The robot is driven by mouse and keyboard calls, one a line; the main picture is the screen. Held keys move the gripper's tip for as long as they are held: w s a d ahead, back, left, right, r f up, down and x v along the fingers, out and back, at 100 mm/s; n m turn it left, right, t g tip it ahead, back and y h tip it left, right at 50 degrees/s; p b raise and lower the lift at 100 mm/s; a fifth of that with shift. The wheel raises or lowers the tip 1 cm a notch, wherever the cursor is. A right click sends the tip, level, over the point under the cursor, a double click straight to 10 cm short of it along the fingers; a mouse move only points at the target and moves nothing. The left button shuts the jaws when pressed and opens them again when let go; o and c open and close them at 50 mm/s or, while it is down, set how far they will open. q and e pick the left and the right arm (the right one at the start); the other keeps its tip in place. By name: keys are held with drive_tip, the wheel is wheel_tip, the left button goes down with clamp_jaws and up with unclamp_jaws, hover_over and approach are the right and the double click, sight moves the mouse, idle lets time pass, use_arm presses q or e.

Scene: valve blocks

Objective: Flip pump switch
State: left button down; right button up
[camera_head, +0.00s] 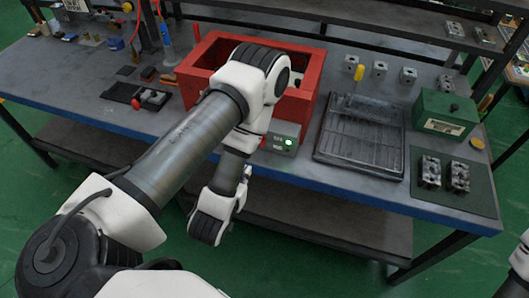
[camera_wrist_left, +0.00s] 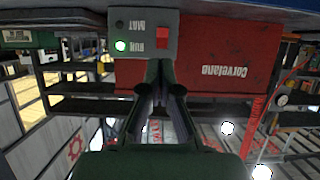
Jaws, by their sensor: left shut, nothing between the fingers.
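The pump switch box (camera_head: 281,139) is a small grey box on the front of the red tank, at the table's front edge, with a lit green lamp. In the left wrist view the switch box (camera_wrist_left: 145,30) appears upside down at the top, with a red switch (camera_wrist_left: 162,37) beside the green lamp (camera_wrist_left: 120,46). My right gripper is out of view.
The red tank (camera_head: 311,85) stands behind the box. A black tray (camera_head: 362,143) and green box (camera_head: 443,113) stand to the right. Two metal valve blocks (camera_head: 459,176) lie on a dark mat. Open space lies before the table's blue front edge.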

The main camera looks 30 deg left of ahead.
use_arm(q)
drive_tip(key=w+f+b, duration=0.1)
drive_tip(key=w+b, duration=0.1)
drive_tip(key=b, duration=0.2)
approach(264, 146)
drive_tip(key=b+x, duration=0.1)
drive_tip(key=x, duration=0.5)
drive_tip(key=shift+w, duration=0.15)
drive_tip(key=shift+w+a+f, duration=0.15)
drive_tip(key=shift+w+f, duration=0.25)
drive_tip(key=shift+w+f+b, duration=0.2)
drive_tip(key=shift+w+b, duration=0.05)
drive_tip(key=shift+b, duration=0.1)
drive_tip(key=shift+r, duration=0.15)
